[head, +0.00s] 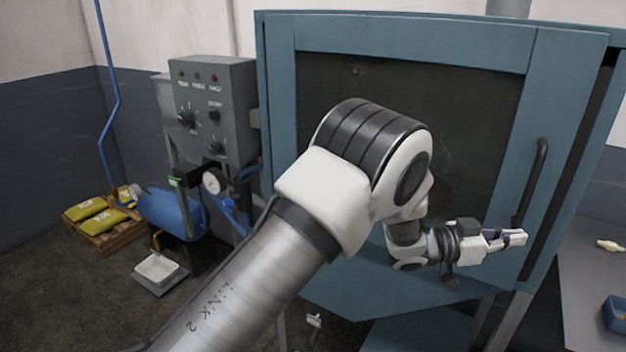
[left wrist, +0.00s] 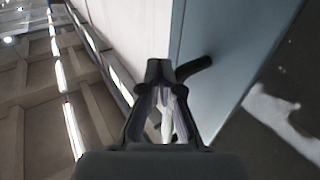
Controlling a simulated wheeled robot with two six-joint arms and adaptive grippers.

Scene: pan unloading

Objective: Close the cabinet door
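The cabinet door (head: 560,110) is a blue framed panel with a large dark window. It stands slightly ajar, with a dark gap along its right edge. Its black bar handle (head: 530,182) is upright near that edge. My left gripper (head: 520,238) is in front of the door's lower right, just below the handle, with its fingers pointing right. In the left wrist view, the fingertips (left wrist: 163,72) come together with nothing seen held between them. The handle (left wrist: 196,68) shows just right of the tips there; I cannot tell whether they touch. My right gripper is out of view.
A grey control box (head: 215,105) with knobs stands left of the cabinet, above a blue tank (head: 172,212). Yellow bags (head: 90,212) lie on a pallet at the far left. A grey table (head: 590,275) with a blue bin (head: 616,312) is at the right.

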